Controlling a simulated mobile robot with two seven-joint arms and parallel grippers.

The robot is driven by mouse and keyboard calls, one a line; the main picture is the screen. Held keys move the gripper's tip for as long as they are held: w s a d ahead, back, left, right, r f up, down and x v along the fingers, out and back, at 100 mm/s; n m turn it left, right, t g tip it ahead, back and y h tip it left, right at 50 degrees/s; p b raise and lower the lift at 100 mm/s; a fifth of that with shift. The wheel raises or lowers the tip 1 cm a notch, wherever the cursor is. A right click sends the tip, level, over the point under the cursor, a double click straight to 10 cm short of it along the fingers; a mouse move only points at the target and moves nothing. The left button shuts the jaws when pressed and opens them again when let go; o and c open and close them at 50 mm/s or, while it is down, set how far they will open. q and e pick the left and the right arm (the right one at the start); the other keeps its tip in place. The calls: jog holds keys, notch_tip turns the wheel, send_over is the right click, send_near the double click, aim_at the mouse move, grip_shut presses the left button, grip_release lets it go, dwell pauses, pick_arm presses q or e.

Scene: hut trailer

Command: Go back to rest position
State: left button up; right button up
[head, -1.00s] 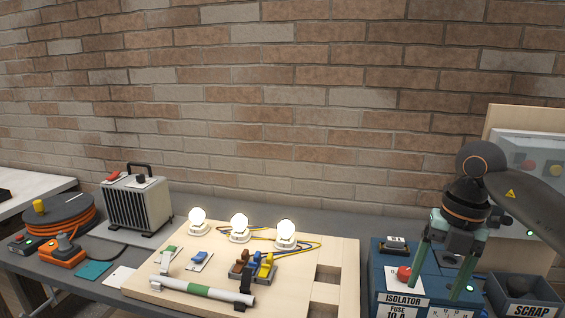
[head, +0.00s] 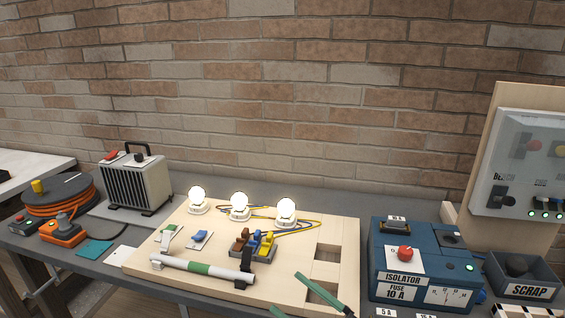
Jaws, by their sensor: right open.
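My right gripper (head: 285,292) shows at the bottom edge, in front of the wooden board (head: 338,240). Only its two green fingers are in view. They are spread apart with nothing between them, and the rest of the gripper is cut off below. My left gripper is not in view. Three lit bulbs (head: 240,203) stand along the back of the board. The blue isolator box (head: 372,258) with its red knob (head: 404,253) stands to the right of the board, clear of the gripper.
A white tube with a green band (head: 175,264) and coloured lever connectors (head: 254,241) lie on the board. A scrap bin (head: 527,290) and a switch panel (head: 525,150) are at the right. A heater-like box (head: 140,190) and an orange cable reel (head: 62,195) are at the left.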

jog(key=s+d+f+m+t+h, duration=0.1)
jog(key=s+d+f+m+h, duration=0.1)
jog(key=d+f+m+h, duration=0.6)
jog(key=s+d+f+m+t+h, duration=0.2)
jog(key=f+m+h, duration=0.35)
jog(key=f, duration=0.55)
jog(key=s+d+f+m+g+h, duration=0.2)
jog(key=s+d+f+m+g, duration=0.1)
jog(key=s+f, duration=0.9)
jog(key=s+d+g, duration=0.1)
jog(key=g, duration=0.1)
jog(key=shift+d+f+g+h, duration=0.15)
jog(key=shift+g+h, duration=0.15)
jog(key=shift+h, duration=0.05)
jog(key=shift+s+m, duration=0.1)
jog(key=shift+m, duration=0.15)
